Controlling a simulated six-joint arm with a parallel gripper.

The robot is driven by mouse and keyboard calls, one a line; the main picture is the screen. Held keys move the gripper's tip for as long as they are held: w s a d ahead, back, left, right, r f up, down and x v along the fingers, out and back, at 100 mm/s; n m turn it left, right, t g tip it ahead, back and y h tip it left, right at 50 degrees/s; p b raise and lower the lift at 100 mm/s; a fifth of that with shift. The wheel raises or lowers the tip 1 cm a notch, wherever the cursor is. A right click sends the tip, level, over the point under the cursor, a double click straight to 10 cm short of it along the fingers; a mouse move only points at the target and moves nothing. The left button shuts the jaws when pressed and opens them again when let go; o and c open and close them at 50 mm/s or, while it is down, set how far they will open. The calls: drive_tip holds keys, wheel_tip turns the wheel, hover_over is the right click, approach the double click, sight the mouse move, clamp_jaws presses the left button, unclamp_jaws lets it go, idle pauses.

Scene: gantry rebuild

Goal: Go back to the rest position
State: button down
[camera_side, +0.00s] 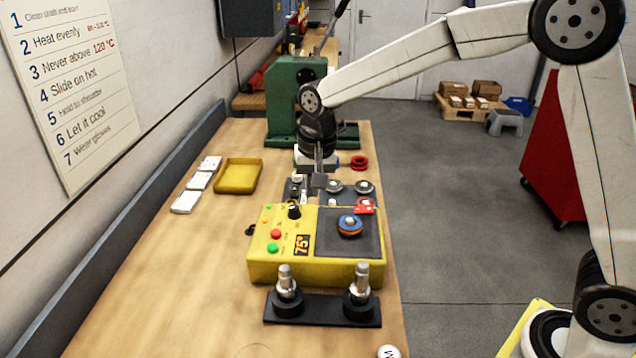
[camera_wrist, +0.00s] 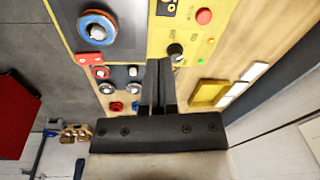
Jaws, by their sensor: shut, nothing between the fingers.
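My gripper (camera_side: 318,186) hangs pointing down over the back edge of the yellow heater (camera_side: 262,268), near the dark parts board (camera_side: 289,190). Its fingers are together with nothing between them. In the wrist view the closed fingers (camera_wrist: 160,66) show near the heater's black knob (camera_wrist: 175,50). A blue and orange ring (camera_side: 350,227) sits on the heater's dark plate (camera_side: 365,245), apart from my gripper; it also shows in the wrist view (camera_wrist: 97,27). The heater's display reads 75°.
A black base (camera_side: 322,310) with two upright metal posts stands in front of the heater. A green press (camera_side: 284,95) stands behind. A yellow tray (camera_side: 238,176) and white blocks (camera_side: 186,202) lie left. A red ring (camera_side: 359,162) lies near the right edge. The front-left table is clear.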

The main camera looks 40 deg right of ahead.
drive_tip(key=s+d+f+n, duration=0.1)
drive_tip(key=s, duration=0.2)
drive_tip(key=s+d+f+n, duration=0.1)
drive_tip(key=s+d, duration=0.1)
drive_tip(key=s+d+f+n, duration=0.1)
drive_tip(key=s+f, duration=0.1)
drive_tip(key=s, duration=0.1)
drive_tip(key=shift+s+d+t, duration=0.35)
drive_tip(key=shift+d+t, duration=0.05)
drive_tip(key=s+d+f+n, duration=0.3)
drive_tip(key=s+f, duration=0.1)
drive_tip(key=s, duration=0.6)
drive_tip(key=shift+t, duration=0.3)
drive_tip(key=shift+f, duration=0.1)
